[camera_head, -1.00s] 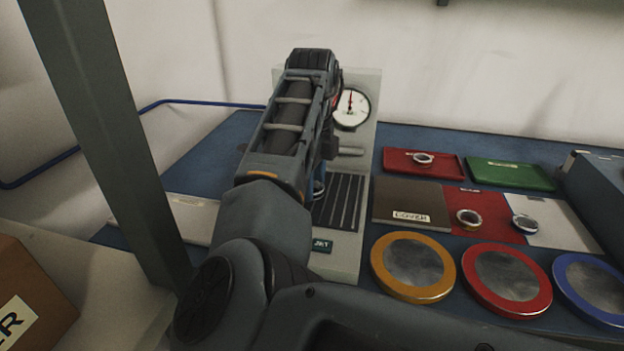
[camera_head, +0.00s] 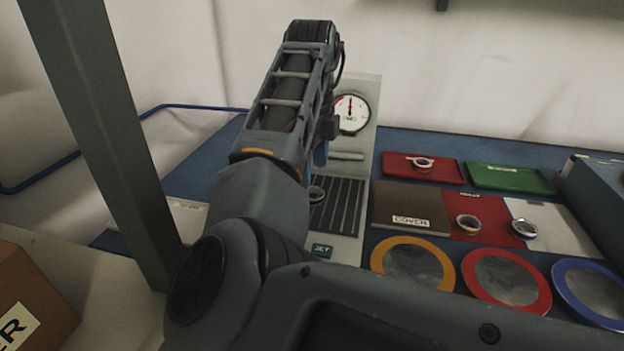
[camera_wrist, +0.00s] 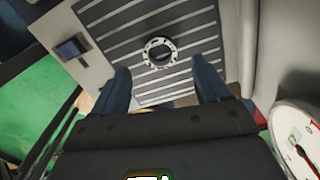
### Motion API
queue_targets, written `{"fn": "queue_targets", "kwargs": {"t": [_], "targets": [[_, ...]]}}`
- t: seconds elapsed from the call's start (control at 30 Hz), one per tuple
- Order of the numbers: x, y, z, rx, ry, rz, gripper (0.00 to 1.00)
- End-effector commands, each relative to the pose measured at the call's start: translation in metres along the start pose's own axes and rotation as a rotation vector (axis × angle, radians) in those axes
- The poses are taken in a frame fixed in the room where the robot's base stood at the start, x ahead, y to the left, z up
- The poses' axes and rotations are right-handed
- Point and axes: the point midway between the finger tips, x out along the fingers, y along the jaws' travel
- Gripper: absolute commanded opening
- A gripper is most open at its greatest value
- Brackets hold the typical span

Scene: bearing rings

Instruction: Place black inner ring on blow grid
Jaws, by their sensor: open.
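A small ring (camera_wrist: 160,52) with a pale, dark-spotted face and a dark inside lies on the slatted blow grid (camera_wrist: 195,30) in the wrist view. In the head view the ring (camera_head: 316,194) shows at the left part of the grid (camera_head: 345,207), partly beside my arm. My gripper (camera_wrist: 161,67) is open, its two blue fingers apart and empty. The ring lies beyond the fingertips, apart from them. In the head view my gripper is mostly hidden by my arm; only a bit of blue finger (camera_head: 320,153) shows above the grid.
A pressure gauge (camera_head: 351,114) stands behind the grid. To the right are a red tray (camera_head: 440,174) with a ring, a green tray (camera_head: 510,180), a brown cover board (camera_head: 410,206), more rings on red and white mats, and large coloured round dishes. A grey post (camera_head: 105,150) stands left.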

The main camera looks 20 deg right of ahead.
Motion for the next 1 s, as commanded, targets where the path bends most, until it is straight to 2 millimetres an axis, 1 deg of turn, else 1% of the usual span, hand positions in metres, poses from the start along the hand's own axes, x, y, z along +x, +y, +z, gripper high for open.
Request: {"fn": "queue_targets", "kwargs": {"t": [0.03,0.2,0.3,0.4,0.53,1.0], "targets": [[-0.013,-0.001,0.0,0.001,-0.003,-0.001,0.75],[-0.047,0.0,0.001,0.0,-0.003,0.001,0.75],[-0.059,0.0,0.001,0.0,-0.002,0.001,0.75],[-0.068,0.0,0.0,-0.001,-0.001,0.0,0.75],[-0.071,0.0,0.0,0.0,0.0,0.001,0.75],[-0.072,0.0,0.0,0.0,0.001,0.0,0.75]]}}
